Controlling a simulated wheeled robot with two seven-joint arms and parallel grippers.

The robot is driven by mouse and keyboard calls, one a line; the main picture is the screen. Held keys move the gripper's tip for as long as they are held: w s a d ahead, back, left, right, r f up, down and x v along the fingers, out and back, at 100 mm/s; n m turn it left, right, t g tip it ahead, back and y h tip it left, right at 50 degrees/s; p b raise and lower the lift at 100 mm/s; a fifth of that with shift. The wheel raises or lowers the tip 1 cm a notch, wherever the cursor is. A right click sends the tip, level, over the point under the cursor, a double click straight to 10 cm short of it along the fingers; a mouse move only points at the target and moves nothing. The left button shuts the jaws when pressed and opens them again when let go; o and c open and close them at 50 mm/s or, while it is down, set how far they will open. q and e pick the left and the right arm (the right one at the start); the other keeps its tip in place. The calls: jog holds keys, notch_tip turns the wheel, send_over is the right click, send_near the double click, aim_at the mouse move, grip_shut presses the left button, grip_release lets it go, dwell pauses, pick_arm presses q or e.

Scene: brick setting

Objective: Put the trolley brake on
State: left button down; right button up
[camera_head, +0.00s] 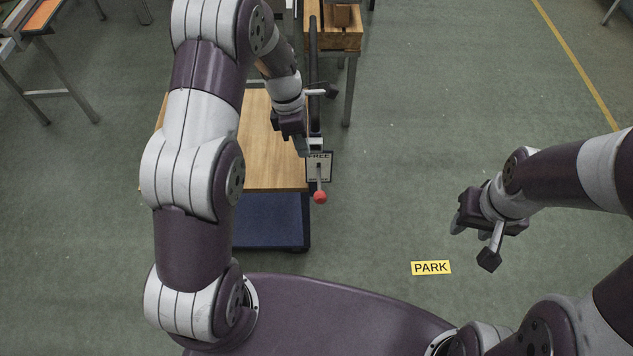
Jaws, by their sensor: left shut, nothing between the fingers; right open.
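The trolley has a wooden top (270,150) and a dark blue lower part (270,220), and stands in front of me. A brake plate (327,172) is at its right near corner, with the word FREE on its upper part. A grey lever with a red knob (320,197) crosses the plate, and the knob hangs past its near edge. My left gripper (311,146) is shut and empty just beyond the plate, above the trolley's right edge; I cannot tell whether it touches anything. My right gripper (460,226) is open and empty above the floor to the right.
A yellow PARK sign (431,268) lies on the floor at the lower right. A dark upright bar (313,75) rises by the trolley's right side.

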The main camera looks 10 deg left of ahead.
pick_arm(q)
jog(key=w, duration=0.1)
jog(key=p, duration=0.2)
send_near(319, 193)
jog(key=p+x, duration=0.2)
jog(key=x, duration=0.4)
jog(key=shift+s+f, duration=0.1)
jog(key=shift+f, duration=0.3)
jog(key=shift+d, duration=0.1)
pick_arm(e)
jog(key=r, duration=0.2)
jog(key=w+r, duration=0.1)
jog(key=shift+d+r, duration=0.15)
jog(key=shift+r, duration=0.2)
jog(key=shift+w, duration=0.1)
pick_arm(q)
jog(key=shift+f, duration=0.1)
pick_arm(e)
jog(key=shift+f, duration=0.1)
